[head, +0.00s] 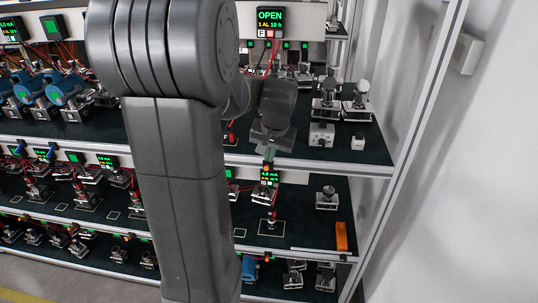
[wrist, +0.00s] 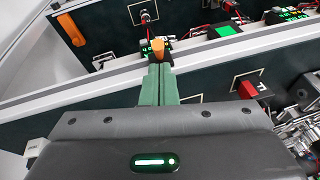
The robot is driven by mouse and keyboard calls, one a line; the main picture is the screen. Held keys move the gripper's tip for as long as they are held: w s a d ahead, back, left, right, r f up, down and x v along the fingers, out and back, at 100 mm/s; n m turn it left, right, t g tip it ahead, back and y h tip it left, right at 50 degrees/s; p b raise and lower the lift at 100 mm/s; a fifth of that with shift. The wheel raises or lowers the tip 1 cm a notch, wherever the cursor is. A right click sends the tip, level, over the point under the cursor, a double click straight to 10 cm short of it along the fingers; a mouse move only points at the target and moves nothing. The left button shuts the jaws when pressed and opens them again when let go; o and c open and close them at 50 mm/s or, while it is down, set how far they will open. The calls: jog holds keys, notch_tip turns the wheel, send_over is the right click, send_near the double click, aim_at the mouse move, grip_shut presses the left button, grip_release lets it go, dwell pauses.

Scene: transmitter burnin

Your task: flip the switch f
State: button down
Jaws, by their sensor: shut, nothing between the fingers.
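A red switch (wrist: 248,90) sits on a plate marked with an F, right of my fingers in the wrist view. The head view shows a red part (head: 231,128) by a small F label, left of my gripper and partly hidden by my arm. My gripper (head: 269,155) has green fingers, pressed together and empty, at the upper shelf's front edge. In the wrist view the fingers (wrist: 160,75) lie side by side, apart from the red switch. The switch's exact lever position is too small to tell.
A display reading OPEN (head: 270,21), labelled F, stands above the upper shelf. An orange piece (wrist: 158,46) shows just beyond my fingertips on a lower display. A grey box (head: 321,135) and a small white box (head: 357,143) stand on the upper shelf's right. Red cables run behind.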

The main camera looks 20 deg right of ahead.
jog(key=shift+s+a+f, duration=0.1)
jog(key=shift+a+f, duration=0.05)
jog(key=shift+f, duration=0.3)
jog(key=shift+s+f+b, duration=0.1)
jog(key=shift+f+b, duration=0.1)
jog(key=shift+b, duration=0.4)
